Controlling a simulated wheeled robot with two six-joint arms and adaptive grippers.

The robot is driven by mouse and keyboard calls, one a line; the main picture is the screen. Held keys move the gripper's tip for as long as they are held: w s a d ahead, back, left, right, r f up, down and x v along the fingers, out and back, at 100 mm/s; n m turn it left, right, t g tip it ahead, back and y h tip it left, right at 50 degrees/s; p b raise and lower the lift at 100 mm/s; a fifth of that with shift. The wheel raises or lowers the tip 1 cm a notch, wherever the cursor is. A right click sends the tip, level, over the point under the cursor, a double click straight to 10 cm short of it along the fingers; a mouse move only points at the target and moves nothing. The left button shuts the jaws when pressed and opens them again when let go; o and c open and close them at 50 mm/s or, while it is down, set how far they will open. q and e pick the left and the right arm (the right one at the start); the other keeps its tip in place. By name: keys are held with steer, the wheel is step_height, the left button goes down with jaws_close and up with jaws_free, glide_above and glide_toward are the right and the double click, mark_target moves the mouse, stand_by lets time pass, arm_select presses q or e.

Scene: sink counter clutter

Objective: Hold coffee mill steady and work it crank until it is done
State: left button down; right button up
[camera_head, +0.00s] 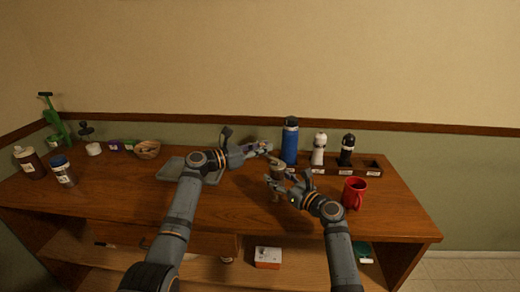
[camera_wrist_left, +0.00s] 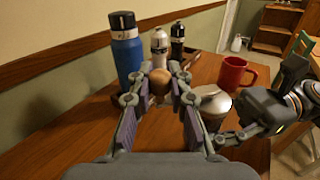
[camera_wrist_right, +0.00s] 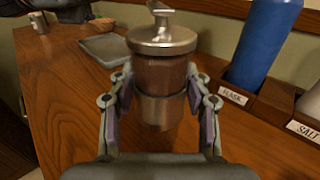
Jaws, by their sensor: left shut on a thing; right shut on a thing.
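The coffee mill (camera_head: 278,172) stands upright at the middle of the counter. In the right wrist view its metal cap (camera_wrist_right: 163,42), brown body (camera_wrist_right: 160,76) and metal lower part show. My right gripper (camera_head: 283,185) is shut on the body, with one finger on each side. The crank (camera_wrist_right: 157,8) rises from the cap and is cut off at the top edge. My left gripper (camera_head: 266,149) is shut on the round brown crank knob (camera_wrist_left: 158,80). In the left wrist view the mill's metal top (camera_wrist_left: 212,98) lies right of that knob.
A blue flask (camera_head: 290,143), a white shaker (camera_head: 319,149) and a black shaker (camera_head: 347,150) stand behind the mill near labelled slots. A red mug (camera_head: 354,193) is at right. A grey tray (camera_head: 170,174) lies left, with jars (camera_head: 64,172) beyond. The front counter is clear.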

arm_select(q)
steer(key=m+g, duration=0.1)
steer(key=w+m+g+h, duration=0.1)
steer(key=shift+d+g, duration=0.3)
steer(key=shift+h, duration=0.3)
steer(key=c, duration=1.2)
jaws_free()
steer(key=v, duration=1.2)
steer(key=shift+w, duration=0.1)
